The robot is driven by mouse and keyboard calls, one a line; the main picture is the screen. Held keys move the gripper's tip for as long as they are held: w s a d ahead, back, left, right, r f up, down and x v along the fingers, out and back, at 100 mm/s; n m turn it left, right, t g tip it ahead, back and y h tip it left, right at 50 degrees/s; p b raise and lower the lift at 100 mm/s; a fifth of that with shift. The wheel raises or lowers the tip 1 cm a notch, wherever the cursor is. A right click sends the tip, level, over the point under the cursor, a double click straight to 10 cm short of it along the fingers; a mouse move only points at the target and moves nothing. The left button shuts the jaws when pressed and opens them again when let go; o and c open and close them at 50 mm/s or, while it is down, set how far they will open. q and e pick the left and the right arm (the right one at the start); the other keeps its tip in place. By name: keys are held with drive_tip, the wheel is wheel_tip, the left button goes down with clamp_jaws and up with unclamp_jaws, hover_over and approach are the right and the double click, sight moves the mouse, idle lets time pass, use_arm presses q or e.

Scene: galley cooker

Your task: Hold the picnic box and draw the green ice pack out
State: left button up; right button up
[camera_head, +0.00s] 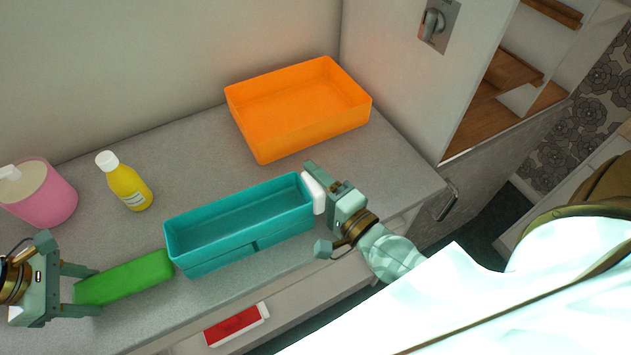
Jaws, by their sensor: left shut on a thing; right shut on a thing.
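The teal picnic box (205,262) lies open on the grey counter and looks empty inside. The green ice pack (125,278) is outside the box, off its left end, with its right end close to the box wall; I cannot tell whether they touch. My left gripper (84,288) is shut on the left end of the ice pack. My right gripper (316,210) is shut at the white piece (316,192) on the box's right end. Its fingers partly hide that end.
An orange tray (262,148) stands behind the box. A yellow bottle (131,190) and a pink container (48,200) stand at the back left. A red and white item (236,325) shows below the counter's front edge. The counter between bottle and orange tray is clear.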

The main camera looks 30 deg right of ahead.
drive_tip(key=shift+f, duration=0.15)
drive_tip(key=o, duration=1.3)
drive_tip(key=shift+c, duration=0.2)
drive_tip(key=s+d, duration=0.2)
drive_tip(key=s, duration=1)
